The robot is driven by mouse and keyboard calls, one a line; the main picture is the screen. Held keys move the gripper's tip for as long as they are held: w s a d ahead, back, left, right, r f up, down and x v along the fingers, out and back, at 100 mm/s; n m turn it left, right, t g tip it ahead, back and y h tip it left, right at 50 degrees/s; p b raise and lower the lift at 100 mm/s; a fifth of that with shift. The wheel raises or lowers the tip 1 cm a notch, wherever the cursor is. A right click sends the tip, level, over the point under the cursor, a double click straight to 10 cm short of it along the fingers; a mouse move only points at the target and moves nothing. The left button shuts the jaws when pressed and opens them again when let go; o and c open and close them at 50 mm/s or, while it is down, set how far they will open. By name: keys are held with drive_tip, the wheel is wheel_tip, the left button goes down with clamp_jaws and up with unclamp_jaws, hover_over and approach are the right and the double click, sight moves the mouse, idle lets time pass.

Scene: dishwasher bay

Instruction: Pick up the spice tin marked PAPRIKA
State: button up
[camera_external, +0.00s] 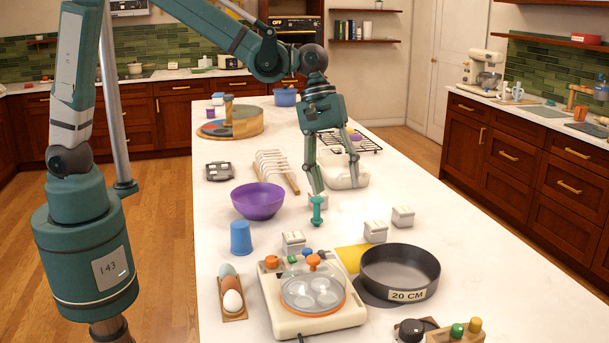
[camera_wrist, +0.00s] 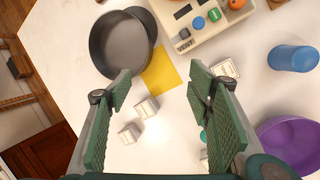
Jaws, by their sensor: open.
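Several small pale spice tins with print on them stand on the white counter; the print is too small to read, so I cannot tell which is PAPRIKA. Two more, a middle tin (camera_external: 375,233) and a right tin (camera_external: 403,217), stand near the pan; the wrist view shows both, (camera_wrist: 147,107) and (camera_wrist: 129,133). Another tin (camera_wrist: 204,155) is partly hidden by my right finger. My gripper (camera_external: 335,188) is open and empty above the counter, its fingers pointing down.
A teal spool-shaped object (camera_external: 317,210) stands near my fingers. Around lie a purple bowl (camera_external: 258,201), blue cup (camera_external: 241,238), black pan (camera_external: 399,270), yellow sheet (camera_wrist: 160,70), a cooker-like device (camera_external: 312,297) and an egg tray (camera_external: 233,305). A white dish (camera_external: 345,178) is behind.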

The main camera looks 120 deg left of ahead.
sight(376, 223)
drive_tip(key=w+a+f+n+p, duration=0.1)
drive_tip(key=a+f+n, duration=0.1)
drive_tip(key=a, duration=0.3)
drive_tip(key=w+a+f+n+h+p, duration=0.1)
drive_tip(key=w+a+f+n, duration=0.1)
drive_tip(key=a+f, duration=0.2)
drive_tip(key=w+a+f+n+p, duration=0.1)
drive_tip(key=a+f+n, duration=0.1)
drive_tip(key=a+f, duration=0.2)
drive_tip(key=shift+w+a+n, duration=0.15)
drive_tip(key=shift+a+n, duration=0.05)
drive_tip(key=shift+a, duration=0.5)
drive_tip(key=shift+w+a+n, duration=0.15)
drive_tip(key=shift+a+n, duration=0.05)
drive_tip(key=shift+a, duration=0.45)
drive_tip(key=shift+a+f+h, duration=0.3)
drive_tip(key=shift+a+f, duration=0.05)
drive_tip(key=shift+f, duration=0.1)
drive_tip(key=shift+x, duration=1.2)
drive_tip(key=shift+f, duration=0.1)
drive_tip(key=shift+p+x, duration=0.45)
drive_tip(key=shift+x, duration=2.05)
drive_tip(key=shift+s, duration=0.2)
drive_tip(key=c, duration=1.1)
